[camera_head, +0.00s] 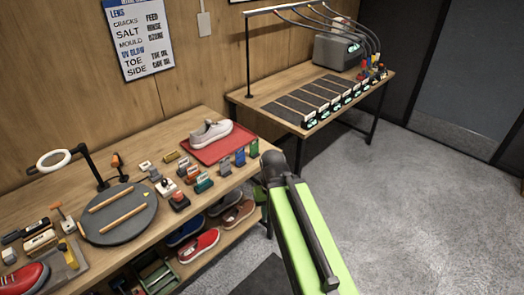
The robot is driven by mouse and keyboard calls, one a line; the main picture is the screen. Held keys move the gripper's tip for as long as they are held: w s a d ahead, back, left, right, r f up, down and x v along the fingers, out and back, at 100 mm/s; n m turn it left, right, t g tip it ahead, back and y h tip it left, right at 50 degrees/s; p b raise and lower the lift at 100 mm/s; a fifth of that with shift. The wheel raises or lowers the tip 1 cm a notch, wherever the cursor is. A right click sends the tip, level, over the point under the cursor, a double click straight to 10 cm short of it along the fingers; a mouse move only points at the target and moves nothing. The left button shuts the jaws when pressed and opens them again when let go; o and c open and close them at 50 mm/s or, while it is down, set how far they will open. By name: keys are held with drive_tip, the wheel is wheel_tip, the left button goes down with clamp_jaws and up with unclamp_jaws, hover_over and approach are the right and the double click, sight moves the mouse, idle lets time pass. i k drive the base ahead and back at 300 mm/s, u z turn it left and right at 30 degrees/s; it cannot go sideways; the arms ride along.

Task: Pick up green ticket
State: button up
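A small upright green piece (254,148) stands near the front right corner of the left wooden table, at the right end of a row of coloured pieces. It looks like the green ticket, but it is too small to read. My lime-green arm link reaches up from the bottom, and its dark rounded end is just right of the green piece, with no clear contact. No gripper fingers can be made out, so I cannot tell what my gripper holds.
Blue (240,158) and grey-blue (225,168) pieces stand left of the green one. A red tray (219,151) with a pale sneaker (211,132) lies behind. A round dark turntable (118,215) is farther left. Shoes sit on a lower shelf. The grey floor (420,220) at right is clear.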

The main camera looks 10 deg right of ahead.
sight(254, 146)
drive_tip(key=z, duration=1.6)
drive_tip(key=i, duration=2.15)
drive_tip(key=u, duration=2)
drive_tip(key=k, duration=0.15)
drive_tip(key=u, duration=2.1)
drive_tip(key=i, duration=0.95)
drive_tip(key=u, duration=0.25)
